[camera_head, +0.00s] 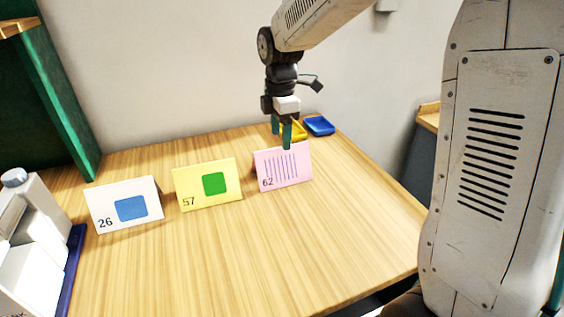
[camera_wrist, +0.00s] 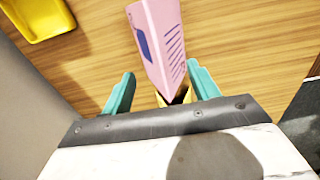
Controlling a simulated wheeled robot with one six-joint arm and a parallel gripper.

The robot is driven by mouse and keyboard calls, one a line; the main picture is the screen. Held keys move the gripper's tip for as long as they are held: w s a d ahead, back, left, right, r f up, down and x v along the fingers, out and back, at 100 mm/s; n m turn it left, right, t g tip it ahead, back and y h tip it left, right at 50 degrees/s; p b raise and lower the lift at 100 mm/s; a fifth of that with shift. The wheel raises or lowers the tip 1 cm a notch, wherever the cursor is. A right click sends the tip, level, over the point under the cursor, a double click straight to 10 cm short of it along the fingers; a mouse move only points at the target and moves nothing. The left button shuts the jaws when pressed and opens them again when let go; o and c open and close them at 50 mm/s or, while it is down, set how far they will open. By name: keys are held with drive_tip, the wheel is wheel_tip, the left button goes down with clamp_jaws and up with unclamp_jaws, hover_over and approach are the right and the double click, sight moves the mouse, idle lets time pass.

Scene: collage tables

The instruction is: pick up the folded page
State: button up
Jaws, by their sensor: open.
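Three folded pages stand like tents in a row on the wooden table. The white page marked 26 (camera_head: 106,197) is at left, the yellow page marked 57 (camera_head: 192,183) in the middle, and the pink page marked 62 (camera_head: 270,164) at right. My gripper (camera_head: 281,135) hangs fingers down at the pink page's top edge, its near finger overlapping the page in the head view. In the wrist view, the pink page (camera_wrist: 158,35) lies ahead of and partly between the two teal fingers of my gripper (camera_wrist: 163,82). The fingers are apart and hold nothing. I cannot tell whether they touch the page.
A yellow tray (camera_head: 299,134) and a blue tray (camera_head: 319,125) sit behind the pink page near the back right edge of the table (camera_head: 240,260). White cartons (camera_head: 30,240) stand at the left. A green panel (camera_head: 62,105) rises at back left. The table's front middle is clear.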

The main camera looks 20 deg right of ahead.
sight(281, 162)
wheel_tip(281, 162, down, 5)
drive_tip(key=shift+f, duration=0.1)
drive_tip(key=c, duration=1)
